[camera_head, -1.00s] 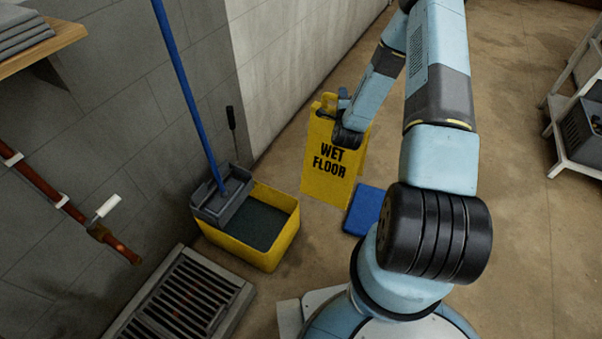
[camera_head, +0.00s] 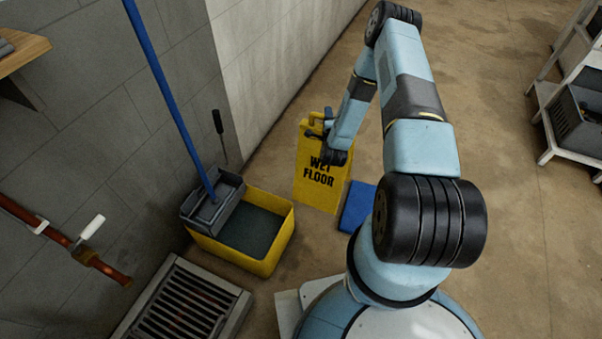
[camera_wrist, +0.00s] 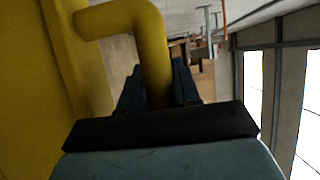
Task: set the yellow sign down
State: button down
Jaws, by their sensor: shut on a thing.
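The yellow sign (camera_head: 321,186), lettered "WET FLOOR", stands roughly upright beside the mop bucket in the head view. Whether its foot touches the floor is hard to tell. My gripper (camera_head: 326,122) is at the top of the sign, partly hidden by my wrist. In the wrist view my gripper (camera_wrist: 160,88) is shut on the sign's yellow tubular handle (camera_wrist: 148,45), and the sign's panel (camera_wrist: 60,90) fills the left side.
A yellow mop bucket (camera_head: 272,257) with a grey wringer and a blue mop stands left of the sign. A blue flat item (camera_head: 356,206) lies at its right. A floor grate (camera_head: 185,308) is at front left. A shelf rack (camera_head: 560,143) stands far right. Floor between is open.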

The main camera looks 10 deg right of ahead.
jog(key=w+a+f, duration=0.2)
jog(key=w+f, duration=1.1)
jog(key=shift+w+a, duration=0.35)
jog(key=shift+w, duration=0.05)
jog(key=c, duration=0.8)
grip_release()
jog(key=shift+f, duration=0.15)
